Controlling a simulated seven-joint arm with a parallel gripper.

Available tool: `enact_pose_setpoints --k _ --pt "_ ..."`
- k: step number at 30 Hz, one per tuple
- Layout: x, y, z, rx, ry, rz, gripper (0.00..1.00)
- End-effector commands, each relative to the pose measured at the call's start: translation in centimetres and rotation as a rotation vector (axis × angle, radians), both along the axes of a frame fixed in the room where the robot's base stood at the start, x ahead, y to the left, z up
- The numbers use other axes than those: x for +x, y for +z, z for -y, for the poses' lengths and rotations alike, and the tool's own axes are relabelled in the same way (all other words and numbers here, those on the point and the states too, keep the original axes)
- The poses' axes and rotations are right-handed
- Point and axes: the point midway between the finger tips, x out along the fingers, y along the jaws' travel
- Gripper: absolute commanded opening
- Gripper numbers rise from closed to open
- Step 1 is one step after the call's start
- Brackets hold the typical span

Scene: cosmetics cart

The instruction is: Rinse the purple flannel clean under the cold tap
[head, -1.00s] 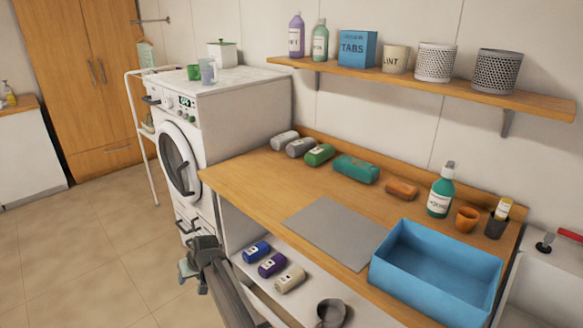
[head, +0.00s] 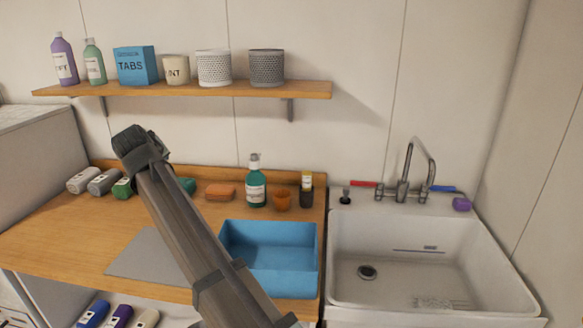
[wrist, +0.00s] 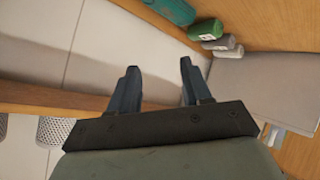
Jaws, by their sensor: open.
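A purple roll with a pale label, seemingly the purple flannel (head: 121,316), lies on the shelf under the worktop, partly cut off by the picture's bottom edge. A blue roll (head: 93,314) and a cream roll (head: 147,318) lie on either side of it. The tap (head: 405,172) stands behind the white sink (head: 480,262), with a blue handle (head: 441,188) on its right and a red handle (head: 363,184) on its left. My gripper (head: 133,139) is raised above the worktop's back left, far from both. The wrist view shows its jaws (wrist: 159,72) apart and empty.
A blue basin (head: 270,285) sits on the worktop (head: 60,232) left of the sink. A pump bottle (head: 256,188), orange pot (head: 282,200) and orange block (head: 220,192) stand behind. A loaded wall shelf (head: 200,91) hangs above. A small purple object (head: 461,204) sits on the sink's back right corner.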

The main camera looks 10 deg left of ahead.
Motion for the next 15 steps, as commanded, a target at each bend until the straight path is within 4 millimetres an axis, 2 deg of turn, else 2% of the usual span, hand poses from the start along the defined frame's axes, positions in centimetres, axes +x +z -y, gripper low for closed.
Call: enact_pose_setpoints --k 1,5,9,15 --pt "1.4 -0.2 2.2 0.004 -0.039 -0.01 0.48" --pt "4.4 -2.4 7.1 0.021 -0.139 -0.079 0.48" --pt "7.4 -5.7 13.1 0.05 -0.261 -0.181 0.48" --pt "10.6 -10.3 22.2 0.101 -0.447 -0.326 0.48"
